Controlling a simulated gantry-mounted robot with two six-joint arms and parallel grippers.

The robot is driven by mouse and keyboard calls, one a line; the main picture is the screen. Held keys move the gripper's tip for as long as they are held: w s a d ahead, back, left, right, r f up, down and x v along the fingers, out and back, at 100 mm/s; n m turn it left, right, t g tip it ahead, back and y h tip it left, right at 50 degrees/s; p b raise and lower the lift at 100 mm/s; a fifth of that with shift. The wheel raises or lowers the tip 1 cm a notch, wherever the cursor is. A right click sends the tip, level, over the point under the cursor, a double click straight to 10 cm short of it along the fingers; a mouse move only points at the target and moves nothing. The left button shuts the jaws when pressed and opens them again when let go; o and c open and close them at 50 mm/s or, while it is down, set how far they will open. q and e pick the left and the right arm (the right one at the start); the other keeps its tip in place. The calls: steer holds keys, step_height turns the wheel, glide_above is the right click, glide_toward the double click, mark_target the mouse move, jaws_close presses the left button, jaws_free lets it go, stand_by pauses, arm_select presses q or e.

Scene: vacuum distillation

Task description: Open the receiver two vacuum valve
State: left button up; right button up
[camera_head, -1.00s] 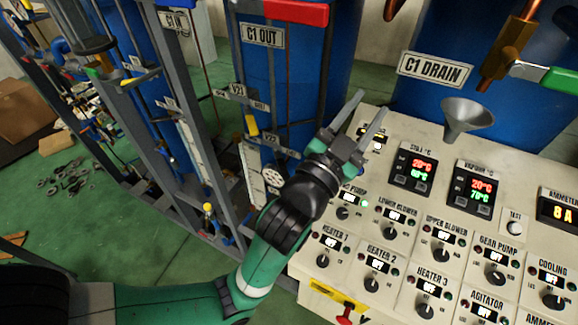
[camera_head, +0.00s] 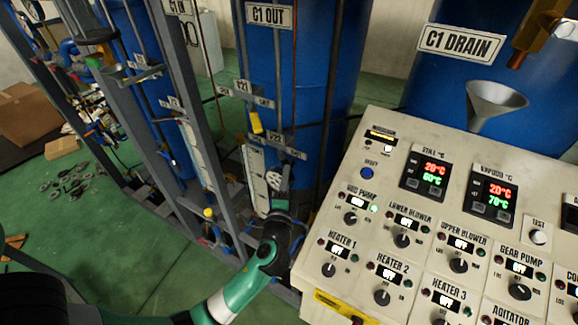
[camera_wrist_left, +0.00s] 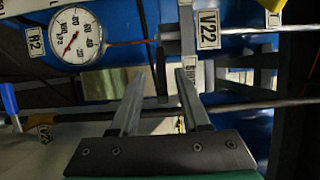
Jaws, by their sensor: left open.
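My left gripper (camera_head: 279,178) is open, in front of the receiver pipework left of the control panel, just below the V22 tag (camera_head: 275,138). In the left wrist view its two fingers (camera_wrist_left: 160,75) point at the pipework, with a dark upright bar between them and nothing clearly gripped. The V22 tag (camera_wrist_left: 207,29) is just beyond and right of the fingers. A round gauge (camera_wrist_left: 75,36) with an R2 tag (camera_wrist_left: 35,41) is at upper left. A yellow handle (camera_wrist_left: 272,5) is partly cut off at top right. I cannot tell which part is the vacuum valve's handle.
The control panel (camera_head: 385,185) stands close to the right of my left arm. Grey frame posts (camera_head: 185,95) and blue tanks (camera_head: 262,60) surround the pipework. A blue handle (camera_wrist_left: 9,103) is at the wrist view's left edge. Green floor is open at lower left.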

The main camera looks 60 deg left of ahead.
mark_target(286, 161)
arm_select(q)
steer(key=x, duration=0.6)
steer(key=shift+r, duration=0.1)
jaws_close()
stand_by(1.1)
